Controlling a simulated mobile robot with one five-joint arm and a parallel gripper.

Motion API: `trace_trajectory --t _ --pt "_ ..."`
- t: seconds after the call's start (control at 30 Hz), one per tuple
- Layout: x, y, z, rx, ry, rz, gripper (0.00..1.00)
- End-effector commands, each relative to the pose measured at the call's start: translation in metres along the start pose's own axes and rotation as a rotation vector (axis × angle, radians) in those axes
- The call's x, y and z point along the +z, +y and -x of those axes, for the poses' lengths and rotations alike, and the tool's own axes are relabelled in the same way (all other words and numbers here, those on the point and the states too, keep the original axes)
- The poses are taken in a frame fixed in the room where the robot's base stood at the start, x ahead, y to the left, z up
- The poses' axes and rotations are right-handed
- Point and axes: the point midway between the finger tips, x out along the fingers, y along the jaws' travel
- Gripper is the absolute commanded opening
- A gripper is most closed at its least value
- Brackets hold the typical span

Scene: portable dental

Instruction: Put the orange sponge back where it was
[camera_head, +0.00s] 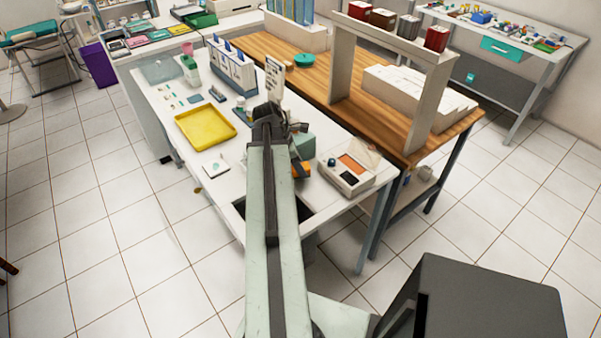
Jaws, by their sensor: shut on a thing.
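The orange sponge (304,170) shows as a small orange patch just right of my arm, near the front of the white table. My gripper (298,168) is shut on it, with a dark finger against the sponge. My arm hides the left part of the sponge and most of the gripper. I cannot tell whether the sponge touches the table top.
A white device with an orange panel (333,177) is to the right. A dark opening (240,208) is near the front edge.

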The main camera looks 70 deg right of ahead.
Motion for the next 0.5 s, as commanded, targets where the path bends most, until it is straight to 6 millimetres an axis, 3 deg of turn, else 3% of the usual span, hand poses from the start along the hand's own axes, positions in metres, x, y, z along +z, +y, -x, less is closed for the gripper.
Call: trace_trajectory --t 0.03,0.07,0.43,0.47,0.5 --pt "-0.0072 0.0000 -0.0171 0.000 0.000 0.000 0.00" --pt "-0.0084 0.0001 -0.0198 0.000 0.000 0.000 0.00" --pt "-0.0090 0.0001 -0.0202 0.000 0.000 0.001 0.00" --pt "-0.0089 0.0001 -0.0199 0.000 0.000 0.001 0.42" --pt "-0.0085 0.0001 -0.0188 0.000 0.000 0.001 0.53"
